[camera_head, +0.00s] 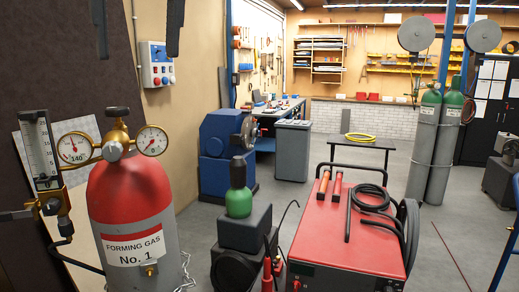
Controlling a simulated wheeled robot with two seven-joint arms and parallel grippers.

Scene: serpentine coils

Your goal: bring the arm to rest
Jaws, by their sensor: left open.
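My left gripper (138,56) shows at the top left of the head view. Its two dark fingers hang down from the top edge, wide apart, with nothing between them. The rest of the gripper and its arm are cut off by the top of the picture. The fingers are above the red and grey forming gas cylinder (131,205) and its brass regulator with two gauges (153,141), apart from them in the picture. My right gripper and arm do not show.
A flowmeter (39,150) stands left of the regulator. A socket box (156,64) is on the wall. A red welding machine (345,232) with black cables and a small green-topped bottle (238,202) stand to the right. Green-topped cylinders (424,140) stand behind. Grey floor shows between.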

